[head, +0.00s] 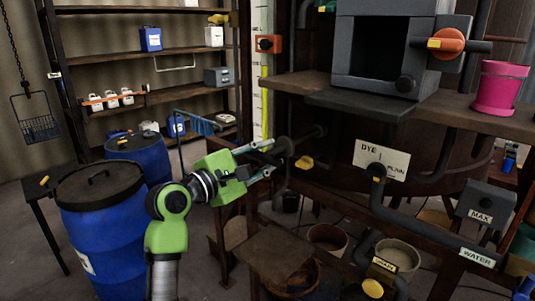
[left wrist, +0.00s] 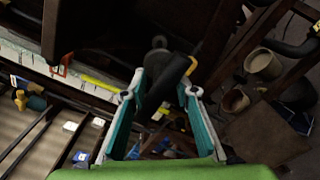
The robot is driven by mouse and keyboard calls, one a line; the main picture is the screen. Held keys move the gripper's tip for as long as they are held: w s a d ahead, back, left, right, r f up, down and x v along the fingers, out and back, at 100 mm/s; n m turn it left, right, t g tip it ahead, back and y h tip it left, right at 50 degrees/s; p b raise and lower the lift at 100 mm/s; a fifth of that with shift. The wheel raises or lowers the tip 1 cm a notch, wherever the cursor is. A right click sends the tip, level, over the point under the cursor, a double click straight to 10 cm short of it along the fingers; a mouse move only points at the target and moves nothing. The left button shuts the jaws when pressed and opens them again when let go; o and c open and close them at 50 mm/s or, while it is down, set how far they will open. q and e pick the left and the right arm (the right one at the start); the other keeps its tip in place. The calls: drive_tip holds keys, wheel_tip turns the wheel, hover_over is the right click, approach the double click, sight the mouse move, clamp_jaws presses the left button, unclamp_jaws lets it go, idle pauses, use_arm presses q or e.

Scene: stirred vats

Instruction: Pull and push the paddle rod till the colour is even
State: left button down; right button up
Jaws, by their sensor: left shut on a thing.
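My left gripper (head: 272,158) reaches in from the left and is shut on the dark handle of the paddle rod (head: 302,140). The rod runs from the fingers toward the dark vat side. In the left wrist view the dark handle (left wrist: 166,86) lies slantwise between the teal fingers of my left gripper (left wrist: 160,92). The liquid and its colour are hidden inside the vat (head: 330,195). My right gripper is not in view.
A grey box with an orange knob (head: 446,40) stands on the ledge above, beside a pink pot (head: 499,88). A sign marked DYE (head: 381,160) hangs right of the rod. Blue drums (head: 105,235) stand at the left. Buckets (head: 328,238) sit below.

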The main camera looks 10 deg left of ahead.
use_arm(q)
drive_tip(key=c, duration=1.6)
unclamp_jaws()
drive_tip(key=shift+w+d+f, duration=0.1)
drive_tip(key=shift+w, duration=0.05)
drive_tip(key=shift+c, duration=0.2)
drive_tip(key=v, duration=1.2)
